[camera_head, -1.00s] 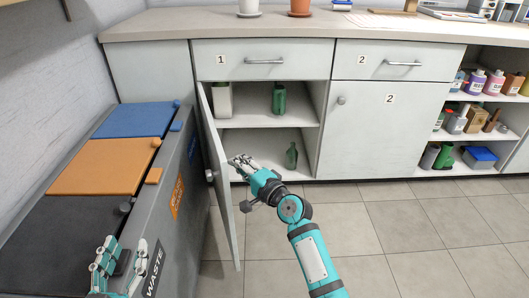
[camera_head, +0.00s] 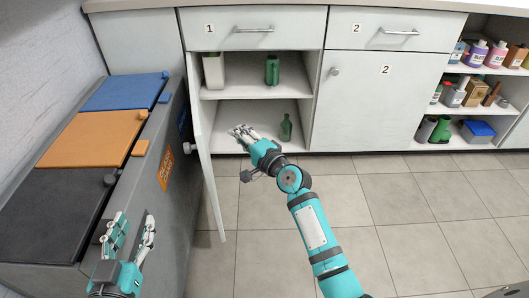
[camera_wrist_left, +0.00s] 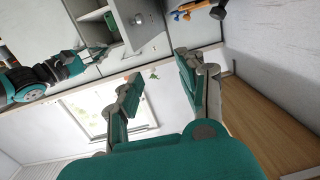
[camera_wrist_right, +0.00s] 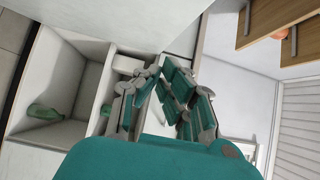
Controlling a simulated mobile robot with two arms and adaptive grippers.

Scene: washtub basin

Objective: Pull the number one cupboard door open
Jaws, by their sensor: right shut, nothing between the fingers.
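The number one cupboard door (camera_head: 206,170) stands wide open, swung out to the left and seen nearly edge-on. Its round knob (camera_head: 190,147) is on the outer face, toward the bins. The open cupboard (camera_head: 253,104) shows a shelf behind it. My right gripper (camera_head: 240,131) is shut and empty, in front of the opening, to the right of the door's inner face; whether it touches the door is unclear. Its fingers also show in the right wrist view (camera_wrist_right: 158,72). My left gripper (camera_head: 134,226) is open and empty beside the bins, away from the door; its spread fingers show in the left wrist view (camera_wrist_left: 158,70).
Bins with blue (camera_head: 125,91), orange (camera_head: 92,139) and black (camera_head: 55,210) lids stand at the left, close to the door. A green bottle (camera_head: 285,128) and other containers are inside the cupboard. The number two door (camera_head: 370,110) is closed. Tiled floor at right is free.

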